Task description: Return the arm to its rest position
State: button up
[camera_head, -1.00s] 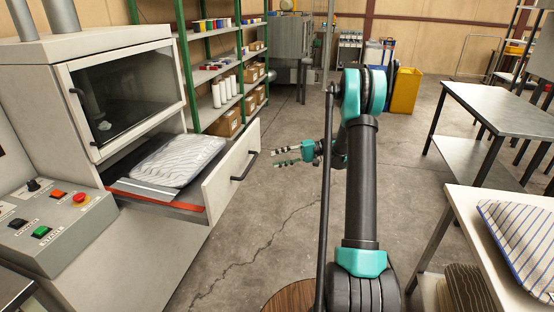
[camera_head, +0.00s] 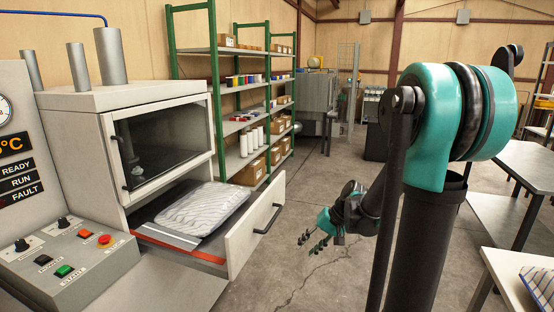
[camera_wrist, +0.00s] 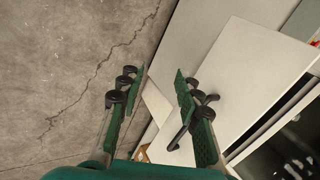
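My gripper (camera_head: 316,241) hangs over the concrete floor to the right of the open drawer (camera_head: 256,222), apart from it. In the wrist view my gripper (camera_wrist: 160,82) has its two green fingers spread, with nothing between them. Floor and a pale panel of the machine show beyond the fingers. My arm rises at the right of the head view, its elbow high and its forearm reaching down and left to the gripper.
A striped pillow (camera_head: 205,207) lies in the drawer of the grey machine (camera_head: 125,101). A control box (camera_head: 70,258) stands at lower left. Green shelves (camera_head: 213,70) stand behind. A metal table (camera_head: 525,172) and a white table with a striped pillow (camera_head: 540,285) are at right.

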jog(key=s+d+f+t+h, duration=0.1)
jog(key=s+d+f+h, duration=0.1)
jog(key=s, duration=0.5)
jog(key=s+d+f+n+t+h, duration=0.1)
jog(key=s+d+f+h, duration=0.1)
jog(key=s+d+h, duration=0.2)
jog(key=shift+s+d+f+n, duration=0.25)
jog(key=shift+s+d, duration=1.1)
jog(key=shift+s, duration=0.8)
